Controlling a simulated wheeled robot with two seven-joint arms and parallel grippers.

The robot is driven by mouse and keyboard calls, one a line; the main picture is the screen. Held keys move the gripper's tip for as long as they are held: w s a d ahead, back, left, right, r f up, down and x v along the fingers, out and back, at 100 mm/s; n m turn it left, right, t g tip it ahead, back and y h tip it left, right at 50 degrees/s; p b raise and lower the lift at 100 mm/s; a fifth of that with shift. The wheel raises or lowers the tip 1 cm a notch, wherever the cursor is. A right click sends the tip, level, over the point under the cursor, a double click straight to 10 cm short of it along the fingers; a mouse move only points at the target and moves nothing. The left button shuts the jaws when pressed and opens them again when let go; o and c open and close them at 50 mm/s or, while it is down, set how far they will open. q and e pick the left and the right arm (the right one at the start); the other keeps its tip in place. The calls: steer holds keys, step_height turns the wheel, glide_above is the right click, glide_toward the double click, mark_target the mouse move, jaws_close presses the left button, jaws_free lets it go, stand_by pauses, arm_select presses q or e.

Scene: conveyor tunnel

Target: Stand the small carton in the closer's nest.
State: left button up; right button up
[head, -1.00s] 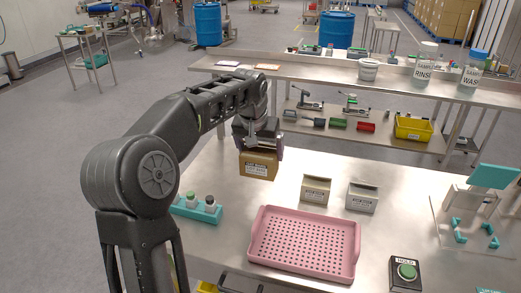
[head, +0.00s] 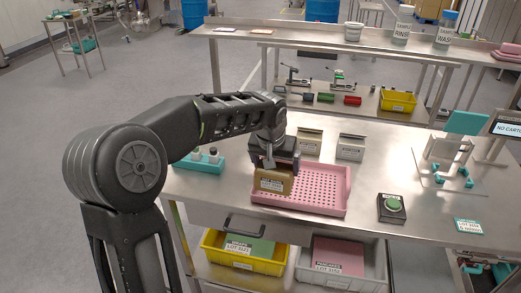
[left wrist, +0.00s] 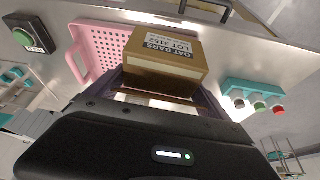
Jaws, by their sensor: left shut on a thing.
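A small brown carton (head: 272,181) with a white label is in my left gripper (head: 273,163). In the head view it hangs over the left part of the pink perforated tray (head: 340,210). In the left wrist view the carton (left wrist: 160,68) reads "OAT BARS LOT 3152" upside down, between the shut fingers (left wrist: 160,98). I cannot tell whether it touches the tray. The closer (head: 444,150), a pale frame with teal parts on a plate, stands at the right of the table. Its nest, with teal corner pieces (head: 455,180), looks empty. My right gripper is out of view.
Two pale boxes (head: 350,147) stand behind the tray. A black box with a green button (head: 392,207) is right of it. A teal block with knobs (head: 203,163) is at left. A screen (head: 508,130) reading "NO CARTO…" stands far right. Yellow (head: 215,255) and grey bins sit below.

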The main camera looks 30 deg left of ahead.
arm_select(q)
steer(key=s+d+f+m+b, duration=0.1)
steer(key=s+d+f+b, duration=0.1)
steer(key=d+f, duration=0.3)
steer(key=s+d+f+m+h+b, duration=0.1)
steer(key=s+d+f+m+b, duration=0.1)
steer(key=d+f, duration=0.3)
steer(key=d+b, duration=0.1)
steer(key=d, duration=0.3)
steer(key=shift+s+b, duration=0.2)
steer(key=shift+b, duration=0.1)
steer(key=shift+f, duration=0.1)
